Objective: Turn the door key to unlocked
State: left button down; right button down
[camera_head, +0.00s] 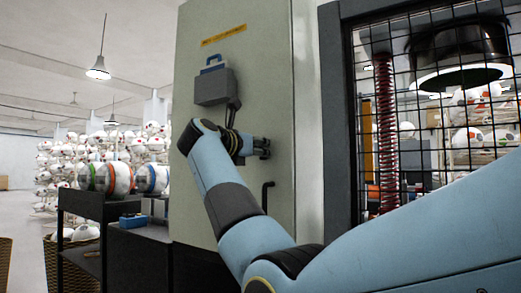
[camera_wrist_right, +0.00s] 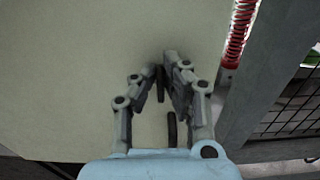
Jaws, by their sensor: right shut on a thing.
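The pale grey-green cabinet door (camera_head: 200,150) fills the middle of the head view, with a yellow label (camera_head: 223,35) near its top. My right gripper (camera_head: 264,148) is at the door's right side, below a grey box. In the right wrist view my right gripper (camera_wrist_right: 166,80) has its fingers close together against the door panel (camera_wrist_right: 70,90), shut on a small dark piece (camera_wrist_right: 160,84), which I take to be the door key. The fingers hide most of it, and its turned angle cannot be read. My left gripper is not in view.
The grey box (camera_head: 214,88) with a blue top part is mounted on the door. A dark bent handle (camera_head: 267,195) is below my right gripper. A mesh-fronted press frame (camera_head: 338,120) with a red spring (camera_head: 385,120) stands to the right. Dark shelves (camera_head: 85,205) holding balls are left.

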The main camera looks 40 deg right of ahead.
jog(key=shift+w+r+n+p, duration=0.15)
jog(key=shift+n+p, duration=0.45)
jog(key=shift+p, duration=0.3)
jog(key=shift+w+a+f+n+p, duration=0.15)
jog(key=shift+f+n+p, duration=0.1)
jog(key=shift+n+p, duration=2.6)
jog(key=shift+w+a+f+n+p, duration=0.15)
jog(key=shift+f+n+p, duration=0.1)
jog(key=shift+n+p, duration=2.65)
jog(key=shift+w+f+n+p, duration=0.15)
jog(key=shift+f+n+p, duration=0.1)
jog(key=shift+n+p, duration=2.6)
jog(key=shift+f+p, duration=0.1)
jog(key=shift+p, duration=0.3)
jog(key=c, duration=1.4)
grip_release()
jog(key=shift+c, duration=0.2)
